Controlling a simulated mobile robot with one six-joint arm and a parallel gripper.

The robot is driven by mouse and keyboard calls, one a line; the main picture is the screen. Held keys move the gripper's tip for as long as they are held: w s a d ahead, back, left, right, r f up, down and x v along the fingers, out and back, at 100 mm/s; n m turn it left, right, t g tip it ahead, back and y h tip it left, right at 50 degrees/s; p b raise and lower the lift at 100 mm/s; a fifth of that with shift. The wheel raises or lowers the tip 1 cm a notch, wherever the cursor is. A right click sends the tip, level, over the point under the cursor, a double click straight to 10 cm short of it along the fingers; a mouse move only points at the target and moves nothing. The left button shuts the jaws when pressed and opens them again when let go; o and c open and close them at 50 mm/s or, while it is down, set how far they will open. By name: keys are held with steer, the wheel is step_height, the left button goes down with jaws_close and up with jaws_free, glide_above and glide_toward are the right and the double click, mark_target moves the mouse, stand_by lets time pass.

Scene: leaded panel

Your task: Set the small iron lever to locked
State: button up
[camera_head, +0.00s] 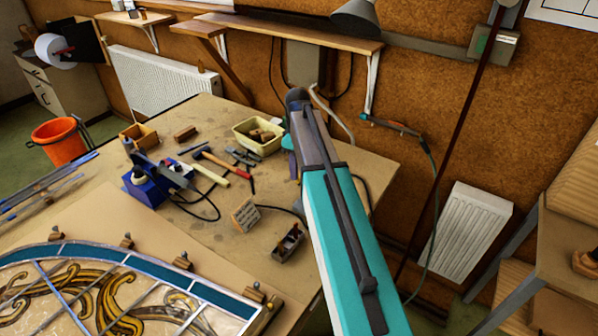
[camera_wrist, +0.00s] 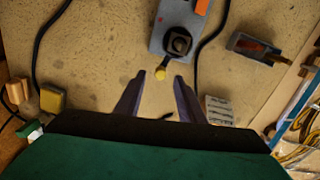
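In the wrist view a grey-blue box (camera_wrist: 161,38) lies on the bench top, with a dark square boss near its lower end. A short lever with a yellow tip (camera_wrist: 160,73) sticks out from the boss toward my gripper. I take this for the small iron lever; no locked or unlocked marking is readable. My gripper (camera_wrist: 159,80) is open, its two dark fingers either side of the yellow tip in the picture. I cannot tell whether they touch it or how high they are above it. In the head view my arm hides the lever.
An open metal box (camera_head: 288,243) and a small card (camera_head: 245,214) stand on the bench (camera_head: 215,265). A cream tub (camera_head: 258,136), hammer (camera_head: 224,165) and blue stand (camera_head: 150,185) are to the left. The leaded panel (camera_head: 140,275) fills the front left. Black cables run near the lever box.

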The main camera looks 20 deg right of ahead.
steer(key=shift+f+p, duration=0.45)
steer(key=shift+f, duration=1.1)
